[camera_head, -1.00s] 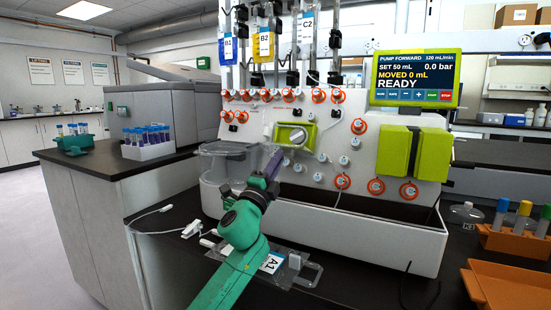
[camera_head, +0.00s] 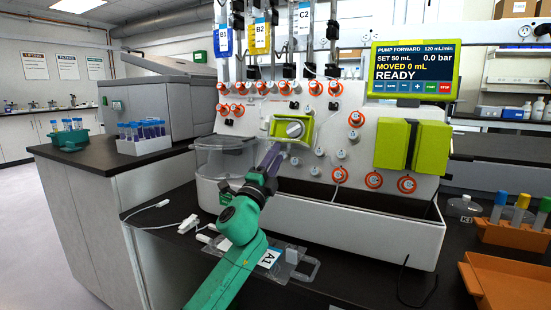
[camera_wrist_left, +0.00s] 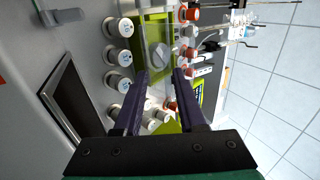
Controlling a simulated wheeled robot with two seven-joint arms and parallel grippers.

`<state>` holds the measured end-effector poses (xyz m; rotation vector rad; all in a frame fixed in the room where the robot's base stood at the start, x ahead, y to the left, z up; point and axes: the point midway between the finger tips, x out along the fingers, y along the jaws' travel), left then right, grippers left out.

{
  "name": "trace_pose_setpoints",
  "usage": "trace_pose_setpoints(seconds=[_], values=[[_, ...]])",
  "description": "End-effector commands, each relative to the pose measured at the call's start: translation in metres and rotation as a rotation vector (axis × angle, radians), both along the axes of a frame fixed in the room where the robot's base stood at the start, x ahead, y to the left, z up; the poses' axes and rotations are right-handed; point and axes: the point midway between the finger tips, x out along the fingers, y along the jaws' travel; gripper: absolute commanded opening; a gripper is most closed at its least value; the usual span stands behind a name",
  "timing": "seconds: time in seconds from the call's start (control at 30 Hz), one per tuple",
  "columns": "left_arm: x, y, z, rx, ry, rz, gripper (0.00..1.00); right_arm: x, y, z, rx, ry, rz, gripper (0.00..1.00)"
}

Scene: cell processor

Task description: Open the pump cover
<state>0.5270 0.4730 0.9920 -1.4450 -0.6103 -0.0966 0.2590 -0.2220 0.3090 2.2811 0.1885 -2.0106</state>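A lime-green pump housing (camera_head: 276,128) with a round grey knob (camera_head: 295,129) on its front is mounted on the white panel of the machine. In the left wrist view the knob (camera_wrist_left: 160,57) sits just beyond and between my fingertips. My left gripper (camera_head: 276,153) points up at the housing from below and in front. Its two dark fingers (camera_wrist_left: 160,77) are apart with nothing between them. I cannot tell whether they touch the housing. A larger lime-green block (camera_head: 430,148) with a dark central slot is at the panel's right. My right gripper is out of view.
Orange-ringed ports and white fittings (camera_head: 340,175) surround the housing. A clear round vessel (camera_head: 222,160) stands left of my gripper. A green-framed screen (camera_head: 414,72) reads READY. An orange tray (camera_head: 505,285) and tube rack (camera_head: 515,238) are at the right.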

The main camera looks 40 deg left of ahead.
Motion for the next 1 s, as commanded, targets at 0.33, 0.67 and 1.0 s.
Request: trace_pose_setpoints(seconds=[0.33,0.67,1.0], values=[[-0.02,-0.008,-0.012,0.0,0.0,-0.002,0.4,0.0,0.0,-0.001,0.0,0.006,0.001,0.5],[-0.096,-0.033,-0.054,-0.004,0.003,0.001,0.4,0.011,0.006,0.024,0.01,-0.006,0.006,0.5],[-0.123,-0.044,-0.065,0.002,0.0,0.0,0.4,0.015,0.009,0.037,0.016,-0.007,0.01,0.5]])
